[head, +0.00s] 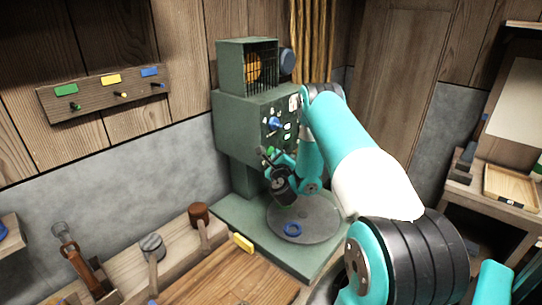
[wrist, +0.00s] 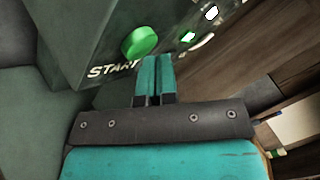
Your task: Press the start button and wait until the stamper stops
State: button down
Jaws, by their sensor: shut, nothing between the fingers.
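The green stamping machine (head: 240,115) stands against the back wall, with a control panel on its right-hand face. In the wrist view the round green start button (wrist: 139,42) sits above the white word START. My gripper (wrist: 154,60) has its two teal fingers shut together and empty, their tips just right of and below the button. I cannot tell whether they touch it. In the head view my gripper (head: 266,154) is at the lower part of the panel, and my arm hides part of the machine. I cannot make out the stamper itself.
A grey round plate (head: 318,214) on the machine's base carries a blue ring (head: 292,229). A wooden bench (head: 210,285) with stamp-like tools is at the lower left. A peg rack (head: 105,92) with coloured tags hangs on the wall. A shelf with a tray (head: 511,186) is at right.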

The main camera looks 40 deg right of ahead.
jog(key=shift+s+b, duration=0.55)
jog(key=shift+b, duration=0.4)
jog(key=shift+f, duration=0.1)
jog(key=s+b, duration=0.5)
jog(key=b, duration=0.6)
jog(key=shift+d, duration=0.15)
dwell(0.5)
